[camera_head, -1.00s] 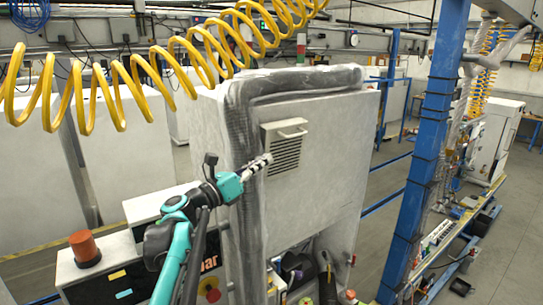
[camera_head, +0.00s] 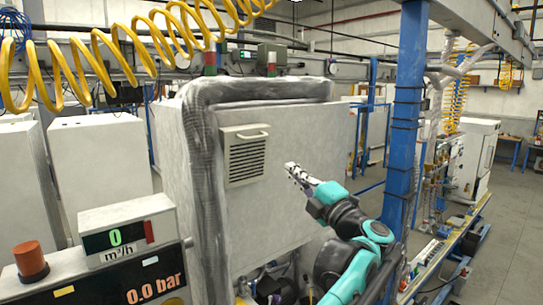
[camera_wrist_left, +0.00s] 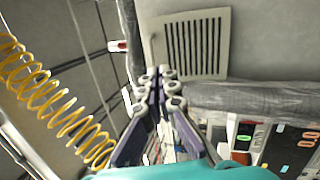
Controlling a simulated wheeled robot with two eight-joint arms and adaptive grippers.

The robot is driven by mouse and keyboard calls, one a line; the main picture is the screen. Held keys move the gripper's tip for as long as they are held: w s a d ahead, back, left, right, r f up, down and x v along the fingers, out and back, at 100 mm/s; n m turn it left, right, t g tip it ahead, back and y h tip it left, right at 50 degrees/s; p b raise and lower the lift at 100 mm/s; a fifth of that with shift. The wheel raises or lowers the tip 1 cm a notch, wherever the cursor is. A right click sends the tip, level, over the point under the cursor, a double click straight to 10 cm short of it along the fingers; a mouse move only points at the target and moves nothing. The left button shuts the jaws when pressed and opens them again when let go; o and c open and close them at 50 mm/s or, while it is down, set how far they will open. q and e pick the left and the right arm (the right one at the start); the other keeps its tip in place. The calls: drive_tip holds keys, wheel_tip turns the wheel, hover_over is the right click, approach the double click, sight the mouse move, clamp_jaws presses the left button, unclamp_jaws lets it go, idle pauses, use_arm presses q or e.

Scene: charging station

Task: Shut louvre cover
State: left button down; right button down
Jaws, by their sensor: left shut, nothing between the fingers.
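The louvre cover (camera_head: 245,158) is a beige slatted panel with a bar handle (camera_head: 252,136) along its top. It sits on the front of the large pale cabinet (camera_head: 305,200), beside a grey corrugated hose. It lies close to the cabinet face; I cannot tell whether it is fully shut. My left gripper (camera_head: 291,170) is shut and empty, just right of the cover in the head view and apart from it. In the left wrist view, the closed fingertips (camera_wrist_left: 161,76) appear just below the cover (camera_wrist_left: 193,42). My right gripper is not in view.
The thick grey hose (camera_head: 200,170) runs up the cabinet's left edge and across its top. A yellow coiled hose (camera_head: 95,55) hangs at upper left. A blue post (camera_head: 404,120) stands to the right. Display boxes (camera_head: 127,235) and an orange beacon (camera_head: 30,258) are at lower left.

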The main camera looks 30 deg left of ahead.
use_arm(q)
drive_tip(key=s+d+g+y, duration=0.1)
drive_tip(key=s, duration=0.1)
drive_tip(key=p, duration=0.2)
approach(256, 134)
drive_tip(key=s+a+r, duration=0.1)
drive_tip(key=s+a, duration=0.1)
drive_tip(key=a, duration=0.1)
drive_tip(key=shift+s+r, duration=0.1)
drive_tip(key=shift+r, duration=0.3)
drive_tip(key=shift+w+a+r+p, duration=0.25)
drive_tip(key=shift+a+r+p, duration=0.3)
drive_tip(key=shift+p, duration=0.05)
drive_tip(key=shift+w+a+r+p, duration=0.2)
drive_tip(key=shift+a+r+p, duration=0.3)
drive_tip(key=shift+r+p, duration=0.05)
drive_tip(key=shift+a+f, duration=0.1)
